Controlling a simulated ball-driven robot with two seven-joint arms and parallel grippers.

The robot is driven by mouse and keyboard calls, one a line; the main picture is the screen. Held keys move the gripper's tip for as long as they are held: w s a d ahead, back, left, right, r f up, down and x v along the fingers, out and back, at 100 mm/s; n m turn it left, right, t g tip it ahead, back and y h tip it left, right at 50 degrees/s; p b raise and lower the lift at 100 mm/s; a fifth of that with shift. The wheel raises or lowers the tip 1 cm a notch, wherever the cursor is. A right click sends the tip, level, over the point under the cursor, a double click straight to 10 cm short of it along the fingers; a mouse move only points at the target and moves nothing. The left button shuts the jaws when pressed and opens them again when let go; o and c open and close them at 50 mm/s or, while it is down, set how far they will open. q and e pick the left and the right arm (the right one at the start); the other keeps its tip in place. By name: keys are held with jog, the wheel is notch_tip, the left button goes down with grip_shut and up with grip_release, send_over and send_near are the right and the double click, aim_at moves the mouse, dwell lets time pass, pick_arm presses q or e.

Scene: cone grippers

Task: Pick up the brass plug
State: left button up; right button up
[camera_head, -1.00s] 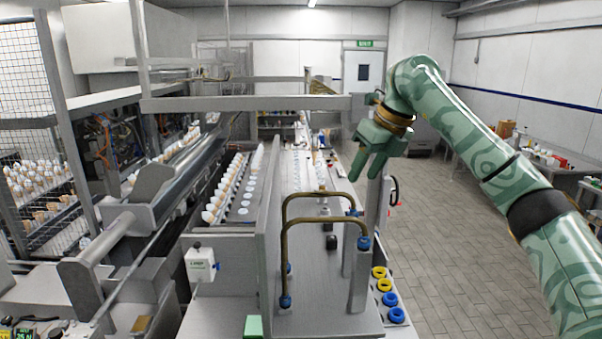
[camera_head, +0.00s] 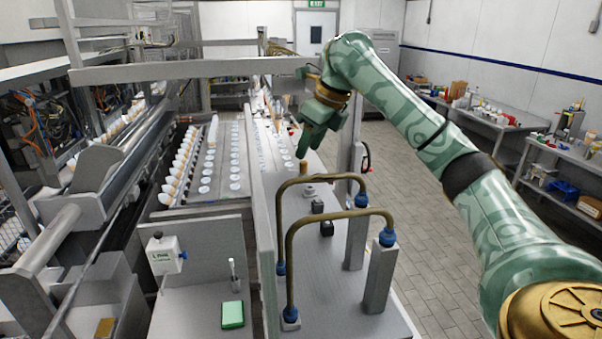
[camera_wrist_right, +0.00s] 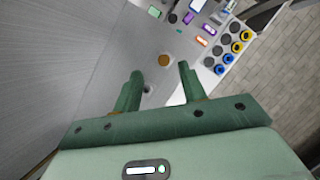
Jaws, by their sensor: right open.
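The brass plug (camera_head: 303,167) is a small upright brass piece on the grey bench deck, just below my right gripper (camera_head: 304,148) in the head view. In the right wrist view the plug (camera_wrist_right: 165,60) shows from above as a round brass disc, just beyond the fingertips. My right gripper (camera_wrist_right: 161,72) is open, with two green fingers apart and nothing between them in its grasp. The plug stands apart from the fingers, as far as I can see. My left gripper is not in view.
Two bent brass pipes (camera_head: 330,222) with blue fittings arch over the deck in front. A tall grey panel (camera_head: 264,215) borders the deck on the left. A small grey round fitting (camera_head: 309,191) and black blocks (camera_head: 326,228) sit nearby. Coloured rings (camera_wrist_right: 228,58) lie at right in the wrist view.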

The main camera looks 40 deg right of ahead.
aim_at(305, 162)
jog(key=x, duration=0.4)
jog(key=shift+d+f, duration=0.25)
jog(key=shift+f, duration=0.2)
jog(key=shift+w+f, duration=0.2)
jog(key=shift+w, duration=0.05)
jog(key=shift+s, duration=0.15)
grip_shut()
